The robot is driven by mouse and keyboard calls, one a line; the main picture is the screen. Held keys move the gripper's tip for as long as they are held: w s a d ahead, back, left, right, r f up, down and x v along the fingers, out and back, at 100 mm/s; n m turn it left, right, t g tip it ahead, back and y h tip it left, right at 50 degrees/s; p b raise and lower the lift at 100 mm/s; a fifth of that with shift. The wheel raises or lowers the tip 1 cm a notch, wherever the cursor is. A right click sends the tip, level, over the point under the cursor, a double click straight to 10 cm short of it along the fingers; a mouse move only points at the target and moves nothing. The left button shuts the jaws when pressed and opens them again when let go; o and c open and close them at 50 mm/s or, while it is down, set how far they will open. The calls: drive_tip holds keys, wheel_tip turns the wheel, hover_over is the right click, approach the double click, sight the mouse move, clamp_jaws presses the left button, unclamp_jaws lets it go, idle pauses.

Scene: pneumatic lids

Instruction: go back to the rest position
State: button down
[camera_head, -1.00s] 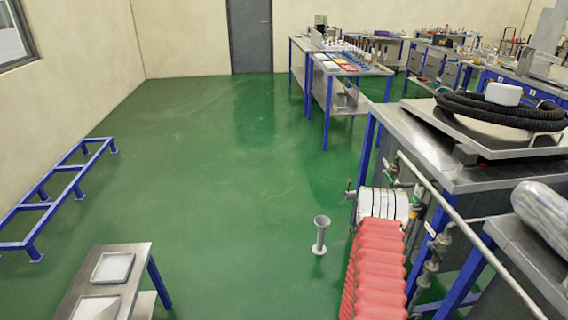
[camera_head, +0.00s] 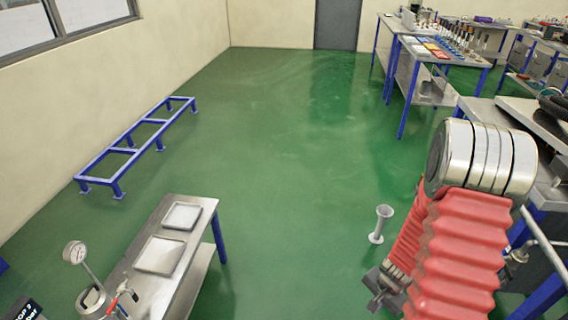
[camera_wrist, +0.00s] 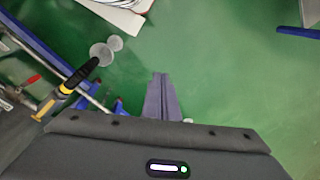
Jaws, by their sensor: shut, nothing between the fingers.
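My gripper (camera_wrist: 160,78) shows in the wrist view as two dark grey fingers lying together, pointing away over the green floor. They are shut with nothing between them. In the head view, my gripper (camera_head: 376,303) hangs low at the right of centre, left of my red-sleeved arm. Its fingertips are small and partly cut off by the lower edge there. My arm is bent, with its silver-banded joint high at the right.
A grey flared stand (camera_head: 381,224) is on the floor close to my gripper. A steel bench (camera_head: 203,238) with two trays is at lower left, a low blue frame (camera_head: 135,150) beyond. Workbenches (camera_head: 500,106) line the right. The middle floor is clear.

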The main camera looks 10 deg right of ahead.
drive_tip(key=s+a+r+n+t, duration=0.1)
drive_tip(key=a+r+n, duration=0.3)
drive_tip(key=r, duration=0.9)
drive_tip(key=s+a+r+n+t, duration=0.2)
drive_tip(key=s+a+r+n, duration=0.2)
drive_tip(key=a+r, duration=0.5)
drive_tip(key=s+a+r+n+t, duration=0.1)
drive_tip(key=a+r+n, duration=0.3)
drive_tip(key=r, duration=1.4)
drive_tip(key=shift+s+a+n, duration=0.4)
drive_tip(key=shift+s+a, duration=0.25)
drive_tip(key=shift+a, duration=0.6)
drive_tip(key=shift+d, duration=0.1)
